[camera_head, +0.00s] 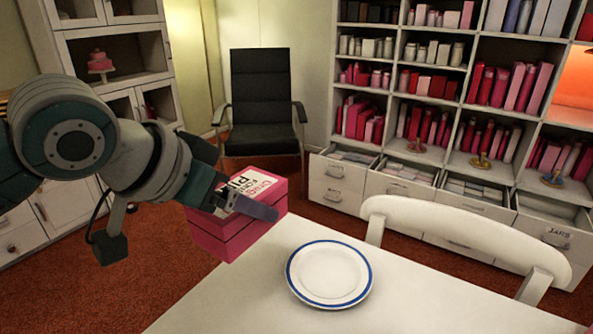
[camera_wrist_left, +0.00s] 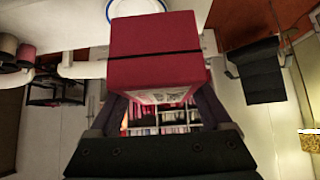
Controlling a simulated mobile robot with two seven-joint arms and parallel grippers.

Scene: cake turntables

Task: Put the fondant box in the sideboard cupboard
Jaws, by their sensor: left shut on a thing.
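The fondant box (camera_head: 238,222) is pink with a white label on top. It is held at the far left edge of the white table and looks raised off the floor. My left gripper (camera_head: 246,204) is shut on it, with a finger across its top; the box (camera_wrist_left: 155,50) also fills the upper middle of the left wrist view between the fingers (camera_wrist_left: 160,98). A white cabinet (camera_head: 20,230) with lower doors and upper shelves stands at the left, partly hidden by my left arm. Its visible lower doors look shut. My right gripper is out of view.
A white plate with a blue rim (camera_head: 329,273) lies on the white table (camera_head: 245,300). A white chair (camera_head: 465,225) stands at the table's far side. A black armchair (camera_head: 262,100) is at the back. Open drawers (camera_head: 400,180) jut from the shelving. Red carpet is clear at the left.

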